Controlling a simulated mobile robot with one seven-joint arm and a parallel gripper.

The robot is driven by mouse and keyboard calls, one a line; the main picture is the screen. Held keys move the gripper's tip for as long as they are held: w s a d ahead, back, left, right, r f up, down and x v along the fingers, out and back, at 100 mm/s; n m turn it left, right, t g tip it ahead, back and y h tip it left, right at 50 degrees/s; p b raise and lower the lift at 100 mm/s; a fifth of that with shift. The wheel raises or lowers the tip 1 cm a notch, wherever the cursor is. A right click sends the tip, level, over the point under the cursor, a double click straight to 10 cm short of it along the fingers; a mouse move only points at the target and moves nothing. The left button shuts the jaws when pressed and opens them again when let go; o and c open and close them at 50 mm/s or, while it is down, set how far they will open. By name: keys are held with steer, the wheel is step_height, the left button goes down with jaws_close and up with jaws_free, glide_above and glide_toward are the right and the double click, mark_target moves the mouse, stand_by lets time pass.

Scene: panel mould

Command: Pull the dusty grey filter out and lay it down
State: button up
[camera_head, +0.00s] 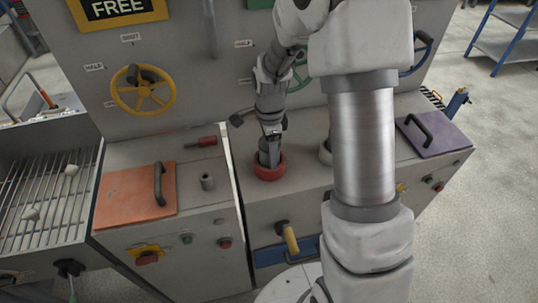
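My gripper (268,152) points down into a red ring-shaped socket (269,173) on the top of the middle cabinet. Its fingertips are at or inside the ring, so I cannot tell whether they are open or shut. A dark grey shape shows between the fingers and the ring; I cannot tell whether it is the filter or part of the gripper.
An orange lid (132,193) with a dark handle lies on the left cabinet top (190,220), and a red-handled tool (202,142) lies behind it. A purple lid (440,138) lies at right. A yellow valve wheel (143,90) juts from the back panel. A grated bin (45,205) is far left.

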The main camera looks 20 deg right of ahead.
jaws_close()
steer(key=shift+r, duration=0.15)
steer(key=shift+r+p, duration=2.5)
steer(key=shift+r, duration=1.15)
steer(key=shift+r+p, duration=1.3)
steer(key=shift+r, duration=0.65)
